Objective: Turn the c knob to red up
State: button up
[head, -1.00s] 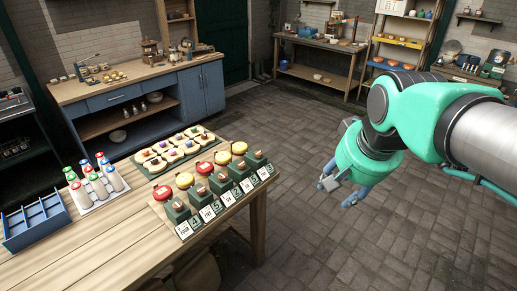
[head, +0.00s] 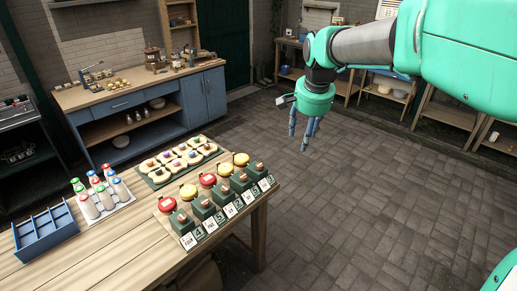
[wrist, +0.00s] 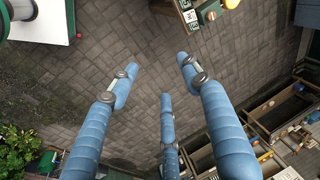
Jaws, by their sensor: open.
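A row of several dark green blocks with brown knobs (head: 220,198) stands along the right edge of the wooden table. White label cards (head: 231,211) lean in front of them; the lettering is too small to tell which is c. Behind the blocks sits a row of round discs: a red disc (head: 167,205) nearest, then a yellow disc (head: 188,192), another red disc (head: 207,180) and more yellow. My gripper (head: 303,138) hangs open and empty, fingers down, in free air beyond and right of the table. In the wrist view its blue fingers (wrist: 160,85) are spread over bare floor.
The table (head: 110,255) also holds a blue divided tray (head: 46,234), bottles with coloured caps (head: 97,197) and a tray of topped bread slices (head: 178,163). A blue cabinet (head: 155,105) stands behind. The paved floor (head: 350,210) to the right is clear.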

jog(key=w+a+f+m+p, duration=0.2)
jog(key=w+a+p, duration=0.1)
jog(key=w, duration=0.7)
jog(key=m+g+p, duration=0.3)
jog(key=m+p, duration=0.3)
jog(key=p, duration=0.3)
send_over(260, 165)
notch_tip(260, 165, down, 21)
jog(key=shift+s, duration=0.15)
jog(key=shift+f, duration=0.15)
jog(key=shift+w+a+f+p, duration=0.1)
jog(key=shift+w+f+p, duration=0.1)
jog(key=shift+f, duration=3.2)
jog(key=shift+w+f+p, duration=0.1)
jog(key=shift+f+p, duration=0.05)
jog(key=shift+f, duration=3.25)
jog(key=c, duration=1.1)
